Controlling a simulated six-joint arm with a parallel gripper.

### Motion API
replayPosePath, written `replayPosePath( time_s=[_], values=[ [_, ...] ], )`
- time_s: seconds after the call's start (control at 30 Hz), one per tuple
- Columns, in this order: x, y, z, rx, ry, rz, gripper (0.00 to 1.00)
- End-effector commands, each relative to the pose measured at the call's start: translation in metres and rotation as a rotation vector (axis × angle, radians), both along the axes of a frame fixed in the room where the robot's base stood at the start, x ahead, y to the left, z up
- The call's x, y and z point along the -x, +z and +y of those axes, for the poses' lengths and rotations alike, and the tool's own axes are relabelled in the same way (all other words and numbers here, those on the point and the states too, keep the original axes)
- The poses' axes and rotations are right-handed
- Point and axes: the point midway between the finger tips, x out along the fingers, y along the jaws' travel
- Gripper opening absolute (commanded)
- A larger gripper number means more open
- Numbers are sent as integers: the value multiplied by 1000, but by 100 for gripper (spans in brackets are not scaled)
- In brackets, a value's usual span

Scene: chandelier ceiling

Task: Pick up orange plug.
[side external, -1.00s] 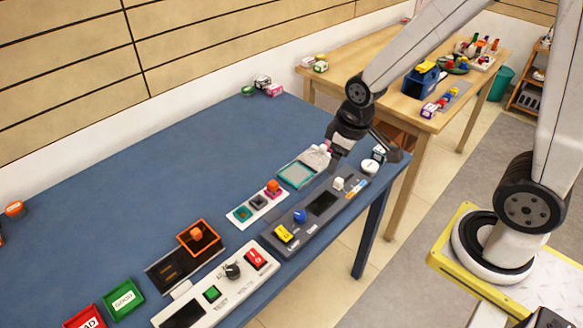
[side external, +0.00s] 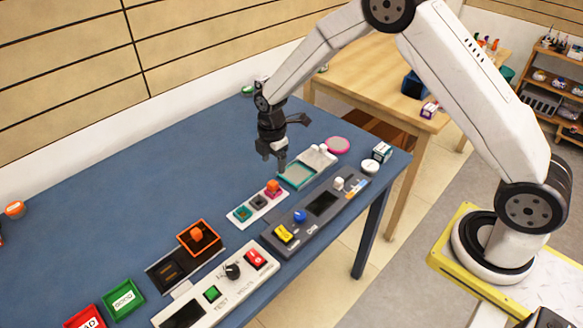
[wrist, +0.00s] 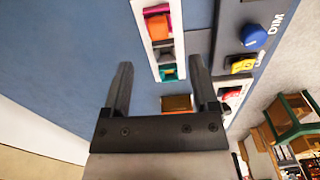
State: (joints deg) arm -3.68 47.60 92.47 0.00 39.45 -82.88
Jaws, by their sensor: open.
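A small orange plug (side external: 273,186) sits on the pink block at the right end of a white strip (side external: 241,219). In the wrist view the orange plug (wrist: 158,27) shows on the pink block at the top, beyond the fingertips. My gripper (side external: 272,156) hangs fingers-down above the blue table, behind the strip and near the teal-rimmed tray. In the wrist view my gripper (wrist: 160,68) is open with nothing held between its fingers. A second orange piece (side external: 196,234) stands in an orange-rimmed holder farther left.
Beside the plug, the strip carries a grey block (side external: 258,201) and a teal block (side external: 242,214). A dark panel (side external: 322,204) with a blue knob lies in front. The teal-rimmed tray (side external: 297,176) is to the right. The table (side external: 150,190) behind the strip is clear.

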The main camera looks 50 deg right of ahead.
Motion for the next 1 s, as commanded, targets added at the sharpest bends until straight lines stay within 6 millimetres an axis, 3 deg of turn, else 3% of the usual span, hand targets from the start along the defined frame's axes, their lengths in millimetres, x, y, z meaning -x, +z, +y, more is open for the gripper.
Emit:
replayPosePath(
  time_s=[0.37,0.7,1.0],
  values=[
    [-6,-9,2,1,63,10,76],
    [-5,-32,2,1,61,10,76],
    [-5,-37,2,1,60,9,76]
  ],
)
